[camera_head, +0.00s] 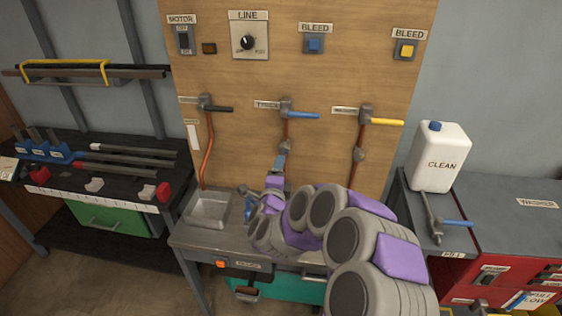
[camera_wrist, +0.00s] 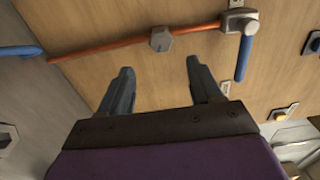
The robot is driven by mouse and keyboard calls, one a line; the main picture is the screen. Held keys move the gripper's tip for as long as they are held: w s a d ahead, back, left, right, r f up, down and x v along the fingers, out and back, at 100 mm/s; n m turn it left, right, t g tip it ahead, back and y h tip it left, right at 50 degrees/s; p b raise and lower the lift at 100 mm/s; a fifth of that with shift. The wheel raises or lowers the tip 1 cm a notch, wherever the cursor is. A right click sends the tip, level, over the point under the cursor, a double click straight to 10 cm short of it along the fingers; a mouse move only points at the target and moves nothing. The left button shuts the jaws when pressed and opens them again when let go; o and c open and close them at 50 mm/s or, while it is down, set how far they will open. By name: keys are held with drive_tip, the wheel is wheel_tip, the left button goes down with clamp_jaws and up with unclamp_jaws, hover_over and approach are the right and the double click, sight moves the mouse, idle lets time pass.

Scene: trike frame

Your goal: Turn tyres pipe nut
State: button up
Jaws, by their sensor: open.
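The tyres pipe (camera_head: 286,128) is an orange pipe running down the wooden board from a valve with a blue handle (camera_head: 304,115). A grey hex nut (camera_head: 285,146) sits on that pipe. In the wrist view the nut (camera_wrist: 161,39) lies just beyond my fingertips, roughly centred between them. The pipe (camera_wrist: 105,48) crosses the view, and the blue valve handle (camera_wrist: 243,58) is to the right. My gripper (camera_wrist: 158,64) is open and empty, its two fingers apart and pointing at the board. In the head view my gripper (camera_head: 279,161) is just below the nut, partly hidden by my arm.
A similar pipe with a yellow handle (camera_head: 385,122) and nut (camera_head: 358,155) is to the right; a black-handled valve (camera_head: 217,108) is to the left. A metal tray (camera_head: 207,208) sits on the bench below. A white CLEAN jug (camera_head: 438,158) stands at right.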

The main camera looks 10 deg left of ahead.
drive_tip(key=s+p, duration=0.1)
drive_tip(key=s, duration=0.6)
drive_tip(key=shift+s, duration=0.2)
drive_tip(key=shift+a, duration=0.1)
drive_tip(key=s+r+n+g+y, duration=0.5)
drive_tip(key=s+n+g+y, duration=0.35)
drive_tip(key=n, duration=0.45)
drive_tip(key=s+d+n+g+h, duration=0.2)
drive_tip(key=s+d, duration=0.5)
drive_tip(key=s, duration=0.4)
drive_tip(key=s+d+n+g+h, duration=0.1)
drive_tip(key=s+d+g+h, duration=0.2)
drive_tip(key=s+d+g, duration=0.2)
drive_tip(key=s+d+n+g+h, duration=0.2)
drive_tip(key=s+d, duration=0.9)
drive_tip(key=s, duration=0.8)
drive_tip(key=shift+n+g+h, duration=0.3)
drive_tip(key=shift+g+h, duration=0.15)
drive_tip(key=shift+g, duration=0.7)
drive_tip(key=shift+d+f, duration=0.1)
